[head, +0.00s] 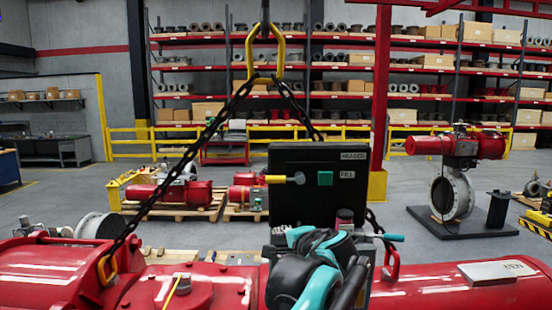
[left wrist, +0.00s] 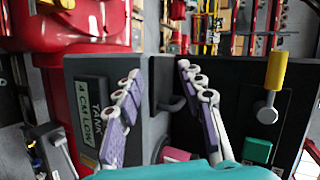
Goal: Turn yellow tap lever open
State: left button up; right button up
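The yellow tap lever (head: 275,179) sticks out sideways to the left from a metal tap (head: 298,178) on the dark panel (head: 290,210). In the left wrist view the yellow lever (left wrist: 276,70) is at the right, beside a green square (left wrist: 257,150). My left gripper (head: 318,242), teal and black, is in front of the panel's lower part, below and right of the lever; its fingertips are unclear there. In the left wrist view its fingers (left wrist: 159,76) are apart and empty, with a dark handle (left wrist: 172,103) on the panel seen between them. The lever is outside the fingers. My right gripper does not show.
The red actuator body (head: 40,270) spans the foreground. A chain (head: 180,165) slants down left from a yellow hook link (head: 265,50) above the panel. A dark red cylinder (head: 344,216) sits low on the panel beside my gripper. Space left of the lever looks clear.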

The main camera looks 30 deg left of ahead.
pick_arm(q)
jog(key=m+y+p, duration=0.1)
jog(key=y+p, duration=0.1)
jog(key=p, duration=0.4)
send_near(277, 180)
jog(key=f+x, duration=0.1)
jog(key=x, duration=0.3)
jog(key=shift+t, duration=0.4)
jog(key=x, duration=0.2)
jog(key=p+x, duration=0.1)
jog(key=x, duration=0.4)
jog(key=shift+a+r, duration=0.2)
jog(key=shift+r, duration=0.1)
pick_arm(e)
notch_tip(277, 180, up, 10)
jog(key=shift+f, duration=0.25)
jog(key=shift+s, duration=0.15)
pick_arm(q)
grip_shut()
